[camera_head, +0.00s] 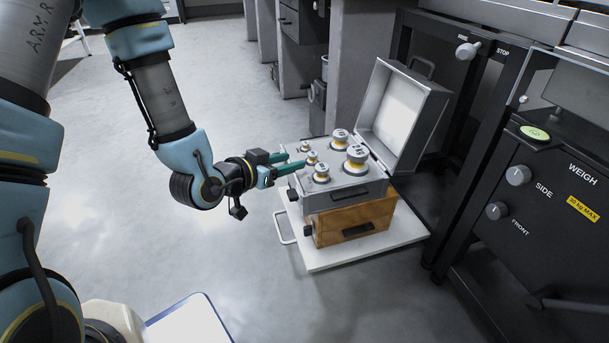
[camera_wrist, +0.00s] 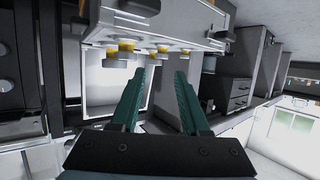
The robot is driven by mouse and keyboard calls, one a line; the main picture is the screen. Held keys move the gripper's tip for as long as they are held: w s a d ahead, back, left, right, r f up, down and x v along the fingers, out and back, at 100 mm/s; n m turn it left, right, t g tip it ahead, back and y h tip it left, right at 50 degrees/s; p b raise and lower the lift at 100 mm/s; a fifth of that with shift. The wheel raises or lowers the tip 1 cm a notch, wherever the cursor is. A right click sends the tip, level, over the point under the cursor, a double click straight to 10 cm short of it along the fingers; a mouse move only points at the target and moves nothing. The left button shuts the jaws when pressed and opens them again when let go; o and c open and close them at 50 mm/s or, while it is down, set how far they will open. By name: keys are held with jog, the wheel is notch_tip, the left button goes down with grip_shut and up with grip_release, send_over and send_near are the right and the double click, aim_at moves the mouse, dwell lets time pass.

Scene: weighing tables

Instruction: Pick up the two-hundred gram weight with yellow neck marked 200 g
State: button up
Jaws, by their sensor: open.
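Several silver weights with yellow necks stand upright in the grey case (camera_head: 345,192): a large one (camera_head: 357,156), one at the back (camera_head: 340,137), one at the front (camera_head: 321,173) and two small ones (camera_head: 305,147) (camera_head: 312,157) on the left. Their markings are too small to read, so I cannot tell which is the 200 g weight. My gripper (camera_head: 296,161) has its green fingers at the case's left side, close to the small weights. In the wrist view my gripper (camera_wrist: 164,72) is open and empty, with yellow-necked weights (camera_wrist: 127,46) beyond the fingertips.
The case's lid (camera_head: 405,110) stands open at the back right. The case rests on a wooden drawer box (camera_head: 350,222) on a white board (camera_head: 335,256) with a handle. A black weighing table (camera_head: 535,200) stands at right.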

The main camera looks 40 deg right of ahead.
aim_at(310, 157)
jog(key=b+x, duration=0.1)
jog(key=x, duration=0.4)
jog(key=b+x, duration=0.3)
jog(key=x, duration=0.1)
jog(key=shift+w+d+f, duration=0.15)
jog(key=shift+w+f, duration=0.05)
jog(key=shift+f, duration=0.05)
jog(key=shift+w+d, duration=0.1)
jog(key=shift+d, duration=0.4)
grip_shut()
